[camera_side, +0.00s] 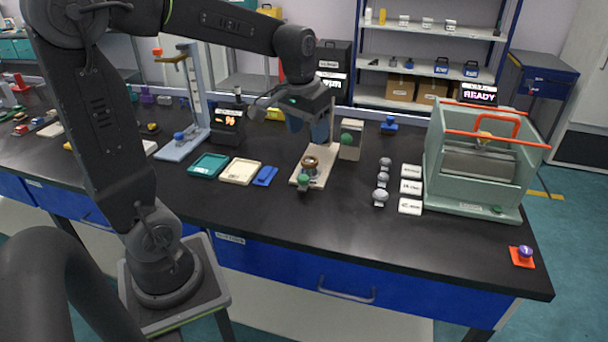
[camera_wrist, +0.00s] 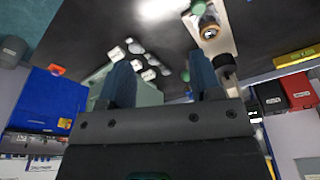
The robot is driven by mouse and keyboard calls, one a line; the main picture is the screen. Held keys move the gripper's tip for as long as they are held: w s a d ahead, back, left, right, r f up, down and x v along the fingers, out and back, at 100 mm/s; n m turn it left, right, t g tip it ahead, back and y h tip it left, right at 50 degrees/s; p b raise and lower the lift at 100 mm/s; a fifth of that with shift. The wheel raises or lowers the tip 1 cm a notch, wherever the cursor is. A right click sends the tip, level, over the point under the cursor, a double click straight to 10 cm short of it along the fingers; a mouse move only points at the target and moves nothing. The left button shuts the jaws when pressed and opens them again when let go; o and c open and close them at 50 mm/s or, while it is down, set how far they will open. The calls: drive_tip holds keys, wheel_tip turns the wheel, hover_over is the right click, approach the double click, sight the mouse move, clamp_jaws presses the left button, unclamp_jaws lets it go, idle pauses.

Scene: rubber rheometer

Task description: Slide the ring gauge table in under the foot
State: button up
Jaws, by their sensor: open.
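The ring gauge table is a brass-coloured ring (camera_side: 310,163) on a cream base plate (camera_side: 322,174), with a green knob (camera_side: 304,182) at its near end. In the wrist view the brass ring (camera_wrist: 209,30) and cream base (camera_wrist: 221,45) show at the upper right. A dark round part (camera_wrist: 225,66) sits beyond the ring there; I cannot tell whether it is the foot. My gripper (camera_side: 308,133) is open and empty, with its blue fingers above and behind the ring. The fingers also show in the wrist view (camera_wrist: 162,78), apart from the table. The fingers hide part of the gauge's upright.
A cream block with a green knob (camera_side: 350,139) stands just right of the gauge. Grey knobs (camera_side: 382,181) and white labelled blocks (camera_side: 410,187) lie further right, before a green-grey machine (camera_side: 475,190). Teal (camera_side: 208,165) and cream (camera_side: 240,171) trays lie left. The front bench is clear.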

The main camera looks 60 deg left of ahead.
drive_tip(key=n+g, duration=0.2)
approach(304, 176)
drive_tip(key=shift+h, duration=0.3)
drive_tip(key=f, duration=0.9)
drive_tip(key=shift+s+a+f, duration=0.15)
drive_tip(key=shift+a+f, duration=0.05)
drive_tip(key=shift+a, duration=0.05)
clamp_jaws()
